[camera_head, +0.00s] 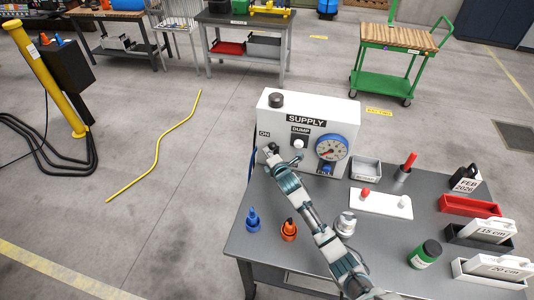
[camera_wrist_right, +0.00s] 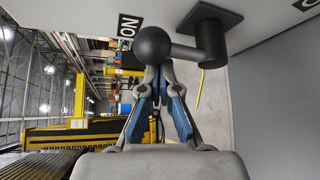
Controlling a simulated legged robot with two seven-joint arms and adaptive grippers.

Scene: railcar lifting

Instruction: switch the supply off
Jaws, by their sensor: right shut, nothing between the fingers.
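The white supply box (camera_head: 284,110) stands at the back left of the grey table, with a SUPPLY label, a DUMP button (camera_head: 299,144) and a round blue-rimmed gauge (camera_head: 331,148). An ON label (camera_head: 264,134) is at its left; it also shows in the right wrist view (camera_wrist_right: 128,26). There the supply lever has a dark ball knob (camera_wrist_right: 152,45) on an arm from a dark pivot (camera_wrist_right: 209,40), the knob beside ON. My right gripper (camera_head: 271,152) is at the box's front left. Its shut, empty fingertips (camera_wrist_right: 153,72) are close to the knob; contact is unclear. My left gripper is not in view.
A blue-topped bottle (camera_head: 253,219) and an orange one (camera_head: 289,230) stand at the table's front left. A white tray (camera_head: 380,203), a red bin (camera_head: 470,206) and a green jar (camera_head: 425,254) are to the right. A yellow hose (camera_head: 157,150) lies on the floor.

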